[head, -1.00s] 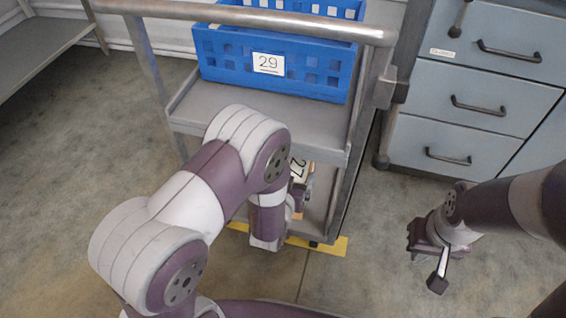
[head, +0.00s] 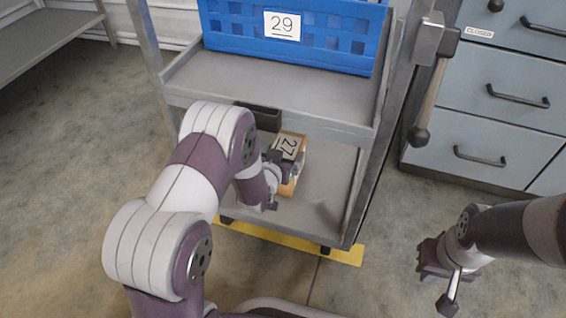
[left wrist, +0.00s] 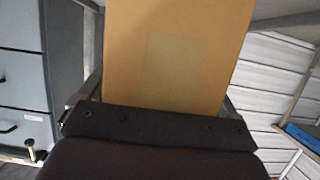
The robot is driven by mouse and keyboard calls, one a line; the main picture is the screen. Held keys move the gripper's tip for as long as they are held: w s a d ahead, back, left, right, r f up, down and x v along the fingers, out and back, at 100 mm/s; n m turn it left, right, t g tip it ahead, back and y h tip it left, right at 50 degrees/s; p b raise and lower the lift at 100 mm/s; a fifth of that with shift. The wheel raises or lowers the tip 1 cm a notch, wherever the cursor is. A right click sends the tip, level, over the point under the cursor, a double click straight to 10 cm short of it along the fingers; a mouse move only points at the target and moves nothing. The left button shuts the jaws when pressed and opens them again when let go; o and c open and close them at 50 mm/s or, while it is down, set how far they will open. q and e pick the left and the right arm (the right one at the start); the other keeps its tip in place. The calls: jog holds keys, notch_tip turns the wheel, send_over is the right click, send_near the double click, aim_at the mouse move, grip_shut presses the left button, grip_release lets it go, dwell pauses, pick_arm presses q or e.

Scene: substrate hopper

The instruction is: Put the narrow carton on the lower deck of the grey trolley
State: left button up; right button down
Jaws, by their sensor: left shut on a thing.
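My forearm hides the deck's left part. My right gripper (head: 438,282) is empty, with its fingers apart, right of the trolley.
A blue crate (head: 330,45) labelled 29 stands on the upper deck. A dark boxy thing (head: 262,118) shows at that deck's front edge. Blue-grey drawers (head: 478,130) stand to the right. A yellow strip (head: 345,254) lies on the floor. The lower deck's right part is bare.

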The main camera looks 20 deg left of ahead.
pick_arm(q)
jog(key=shift+r, duration=0.15)
jog(key=o, duration=1.7)
jog(key=shift+f, duration=0.2)
jog(key=p+v, duration=0.2)
jog(key=r+p+v, duration=0.1)
jog(key=p+v, duration=0.1)
jog(key=v, duration=0.1)
jog(key=shift+w+r+p, duration=0.1)
jog(key=shift+p, duration=0.3)
jog(key=s+r+g+p, duration=0.1)
jog(key=s+r+g, duration=0.3)
jog(key=s, duration=0.3)
jog(key=s+r+g+p, duration=0.1)
jog(key=s+r+g, duration=0.2)
jog(key=s, duration=0.5)
jog(key=s+r+g+p, duration=0.1)
jog(key=s+r+g, duration=0.3)
jog(key=s, duration=0.3)
jog(key=shift+s+d+r+g, duration=0.15)
jog(key=shift+r+g, duration=0.15)
jog(key=shift+g, duration=0.5)
